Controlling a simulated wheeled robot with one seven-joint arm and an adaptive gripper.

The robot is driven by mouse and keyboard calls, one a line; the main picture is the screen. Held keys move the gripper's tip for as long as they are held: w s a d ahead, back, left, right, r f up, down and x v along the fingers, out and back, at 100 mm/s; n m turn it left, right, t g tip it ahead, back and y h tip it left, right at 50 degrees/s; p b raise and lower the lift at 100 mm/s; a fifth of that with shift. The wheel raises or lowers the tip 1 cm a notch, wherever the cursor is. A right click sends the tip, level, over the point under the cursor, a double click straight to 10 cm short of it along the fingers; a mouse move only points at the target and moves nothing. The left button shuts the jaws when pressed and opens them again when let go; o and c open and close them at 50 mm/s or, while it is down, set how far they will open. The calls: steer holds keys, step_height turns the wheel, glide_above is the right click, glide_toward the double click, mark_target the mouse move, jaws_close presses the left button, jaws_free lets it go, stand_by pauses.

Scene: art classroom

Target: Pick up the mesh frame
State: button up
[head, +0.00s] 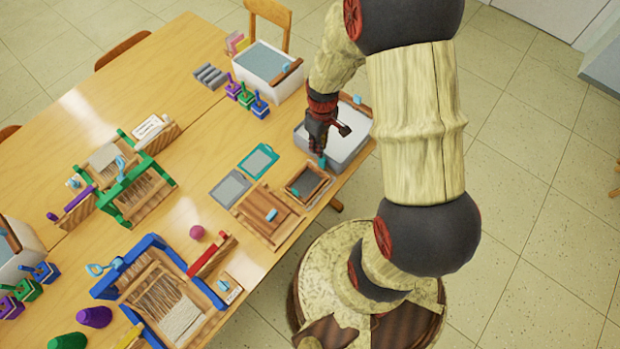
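A small wood-rimmed frame with dark mesh (306,186) lies at the table's right edge, with a small teal tab on its left side. I take this to be the mesh frame; a teal-rimmed grey screen (258,160) and a flat grey sheet (230,188) lie to its left. My gripper (331,141) is above and beyond the wood-rimmed frame, over the near side of a white tub (344,150). Its fingers look spread, with nothing clearly between them. A small teal piece (322,161) shows just below the fingertips; I cannot tell whether they touch it.
A wooden board (263,216) lies left of the frame. Another white tub (266,70), small colored pots (246,96), a green loom (135,185) and a blue loom (160,290) stand on the table (190,120). A chair (268,14) is behind.

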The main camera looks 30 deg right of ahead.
step_height(320, 180, down, 5)
steer(key=shift+s+d+b, duration=0.1)
steer(key=shift+s+b, duration=0.05)
steer(key=shift+b, duration=0.45)
steer(key=shift+c, duration=0.3)
jaws_close()
